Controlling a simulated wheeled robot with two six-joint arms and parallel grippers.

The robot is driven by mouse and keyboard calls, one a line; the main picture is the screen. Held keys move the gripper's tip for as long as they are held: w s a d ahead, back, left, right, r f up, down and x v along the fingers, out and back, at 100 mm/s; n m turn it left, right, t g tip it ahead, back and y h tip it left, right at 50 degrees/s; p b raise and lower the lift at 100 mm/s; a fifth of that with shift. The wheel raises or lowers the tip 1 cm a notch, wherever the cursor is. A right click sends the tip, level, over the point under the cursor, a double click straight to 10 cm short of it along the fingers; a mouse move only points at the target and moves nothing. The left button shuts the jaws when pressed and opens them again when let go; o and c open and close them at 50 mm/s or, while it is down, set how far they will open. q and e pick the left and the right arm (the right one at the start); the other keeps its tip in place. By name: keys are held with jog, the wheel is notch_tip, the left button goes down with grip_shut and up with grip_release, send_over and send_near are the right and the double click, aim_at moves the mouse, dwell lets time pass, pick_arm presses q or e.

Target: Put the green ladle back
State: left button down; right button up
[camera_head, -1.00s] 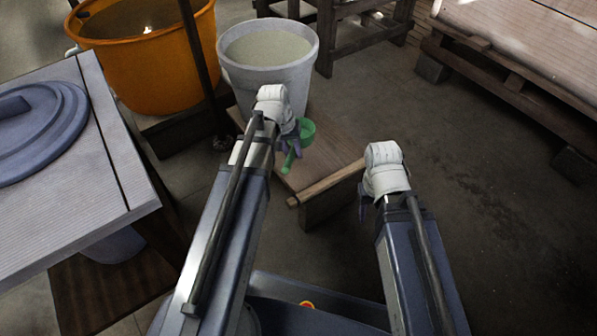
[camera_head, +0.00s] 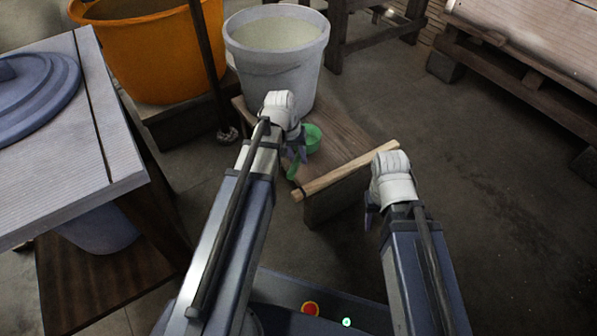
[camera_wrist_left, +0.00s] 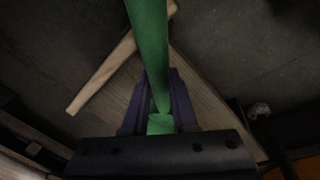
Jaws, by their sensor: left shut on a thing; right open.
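The green ladle (camera_head: 313,138) shows in the head view just right of my left gripper (camera_head: 297,155), with its round cup upper right and part of its handle lower left. My left gripper is shut on its handle. In the left wrist view the green handle (camera_wrist_left: 148,45) runs up from between the purple fingers (camera_wrist_left: 160,105). The ladle is in front of the wooden stand; the gap between them is hard to judge. My right gripper (camera_head: 369,208) is open and empty, right of the stand. The left wrist hides part of the ladle.
A white bucket (camera_head: 310,75) of pale liquid stands on the low wooden stand (camera_head: 345,140). An orange tub (camera_head: 150,60) is behind left, beside a dark post (camera_head: 210,70). A table (camera_head: 60,160) with a blue lid (camera_head: 35,95) is at left. Open floor (camera_head: 500,200) lies right.

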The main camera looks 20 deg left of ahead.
pick_arm(q)
jog(key=shift+f, duration=0.1)
jog(key=shift+s+a+b+x, duration=0.1)
jog(key=shift+a+b+x, duration=0.05)
jog(key=shift+b+x, duration=0.75)
jog(key=shift+s+a+b+x, duration=0.1)
jog(key=shift+a+b+x, duration=0.05)
jog(key=shift+b+x, duration=0.7)
jog(key=shift+f, duration=0.1)
jog(key=shift+f, duration=0.15)
jog(key=c, duration=0.7)
grip_release()
